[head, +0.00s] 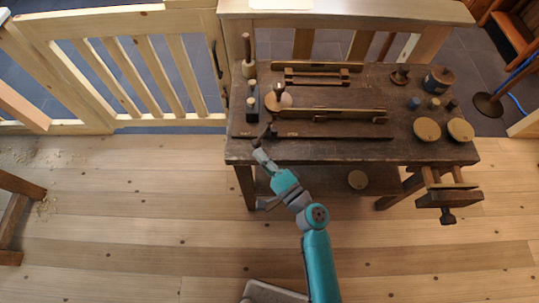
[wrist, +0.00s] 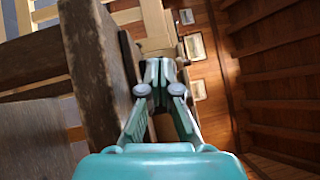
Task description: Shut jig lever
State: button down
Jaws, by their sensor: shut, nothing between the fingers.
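My gripper (head: 262,156) is at the front left edge of the dark workbench (head: 400,150), with its fingers together and empty. In the wrist view the shut fingers (wrist: 160,72) are beside a thick worn wooden bench part (wrist: 98,60). A narrow dark block with pale pegs (head: 252,103), possibly the jig, stands at the bench's left side, beyond my gripper. A small dark stick (head: 268,131) lies near the front left edge, just beyond the fingertips; it may be the lever. I cannot tell its position or whether my gripper touches it.
A round-based spool piece (head: 279,98) and long wooden tools (head: 330,112) fill the bench's left and middle. Pale discs (head: 427,130) and small spools (head: 414,103) are at right. A vise (head: 447,199) juts from the front right. The floor in front is clear.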

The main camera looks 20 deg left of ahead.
jog(key=shift+a, duration=0.55)
dwell(0.4)
